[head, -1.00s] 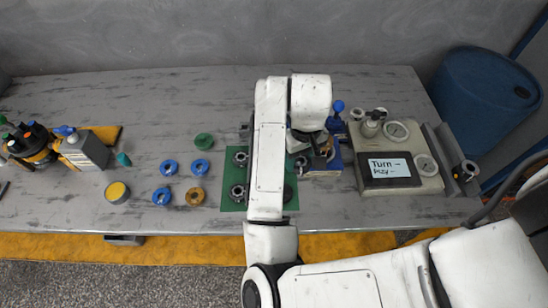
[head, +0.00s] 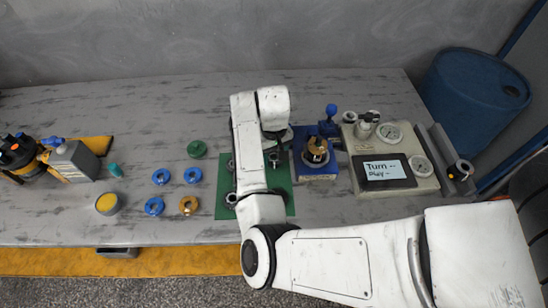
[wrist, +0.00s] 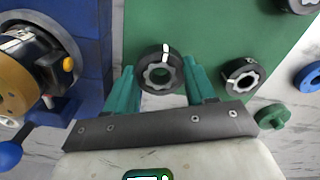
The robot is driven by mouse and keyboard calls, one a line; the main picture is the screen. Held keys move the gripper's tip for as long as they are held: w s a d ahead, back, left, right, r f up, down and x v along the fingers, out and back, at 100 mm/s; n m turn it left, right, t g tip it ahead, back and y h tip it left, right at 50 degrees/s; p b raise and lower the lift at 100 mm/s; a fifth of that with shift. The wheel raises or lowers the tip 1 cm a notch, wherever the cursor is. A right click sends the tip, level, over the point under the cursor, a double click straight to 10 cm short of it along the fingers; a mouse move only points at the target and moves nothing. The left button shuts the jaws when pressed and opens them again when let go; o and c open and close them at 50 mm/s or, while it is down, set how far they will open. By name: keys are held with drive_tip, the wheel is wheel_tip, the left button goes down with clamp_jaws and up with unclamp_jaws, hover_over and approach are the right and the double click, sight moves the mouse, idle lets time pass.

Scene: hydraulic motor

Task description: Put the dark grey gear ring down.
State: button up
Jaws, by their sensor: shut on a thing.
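The dark grey gear ring (wrist: 146,62), with a white mark on its rim, sits between the two teal fingers of my gripper (wrist: 160,82) in the wrist view. My gripper is shut on it. Both are over the green mat (wrist: 210,30); I cannot tell whether the ring touches the mat. In the head view my arm covers part of the mat (head: 280,208), and the fingers and ring are hard to make out below the wrist. A similar dark ring (wrist: 236,86) lies on the mat to the right in the wrist view.
The blue motor base (head: 318,172) with its brass-coloured part stands right of the mat. The control box (head: 385,185) is beyond it. Several blue rings (head: 161,176), an orange ring (head: 188,205) and a green ring (head: 197,149) lie left of the mat. Part of the mat is bare.

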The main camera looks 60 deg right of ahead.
drive_tip(key=shift+f, duration=1)
drive_tip(key=o, duration=1.3)
drive_tip(key=shift+f, duration=0.1)
wheel_tip(320, 180, up, 12)
drive_tip(key=b, duration=0.1)
